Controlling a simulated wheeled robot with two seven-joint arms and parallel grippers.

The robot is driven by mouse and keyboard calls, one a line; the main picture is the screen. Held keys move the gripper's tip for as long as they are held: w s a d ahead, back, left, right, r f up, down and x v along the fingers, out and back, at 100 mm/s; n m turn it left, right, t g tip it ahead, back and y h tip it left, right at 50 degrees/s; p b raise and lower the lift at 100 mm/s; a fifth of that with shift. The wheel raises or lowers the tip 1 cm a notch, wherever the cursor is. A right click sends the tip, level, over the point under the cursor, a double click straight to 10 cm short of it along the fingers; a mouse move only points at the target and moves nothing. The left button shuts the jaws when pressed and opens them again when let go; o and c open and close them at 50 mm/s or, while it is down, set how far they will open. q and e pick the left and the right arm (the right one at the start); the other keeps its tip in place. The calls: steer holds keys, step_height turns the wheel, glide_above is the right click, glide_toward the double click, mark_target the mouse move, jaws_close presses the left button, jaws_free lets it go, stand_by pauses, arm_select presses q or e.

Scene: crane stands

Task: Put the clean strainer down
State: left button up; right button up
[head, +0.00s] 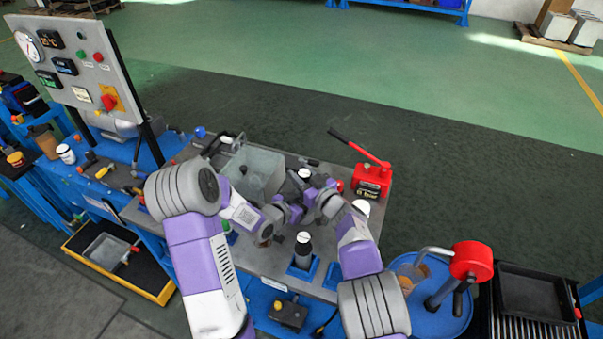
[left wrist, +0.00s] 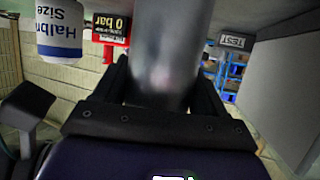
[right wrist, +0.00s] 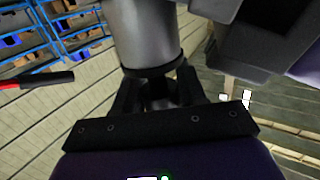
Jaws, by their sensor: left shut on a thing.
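The strainer is hard to pick out in the head view, where both grippers crowd together above the grey bench. In the left wrist view, my left gripper (left wrist: 162,88) is shut on a smooth grey metal cylinder (left wrist: 165,60), which looks like the strainer. In the right wrist view, a grey cylinder with a dark lower ring (right wrist: 143,35) rises beyond my right gripper (right wrist: 158,90). A dark narrow stub (right wrist: 158,86) stands between its fingers, and I cannot tell whether they grip it. My right gripper also shows in the head view (head: 318,188), close to the left one.
A clear tank (head: 255,170) stands on the bench behind the left arm. A red hand pump (head: 372,180) stands at the back right. A red-headed device (head: 470,262) is at the right.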

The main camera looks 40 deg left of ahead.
steer(key=o, duration=0.4)
steer(key=shift+r, duration=0.7)
steer(key=v, duration=1.2)
steer(key=shift+f, duration=0.1)
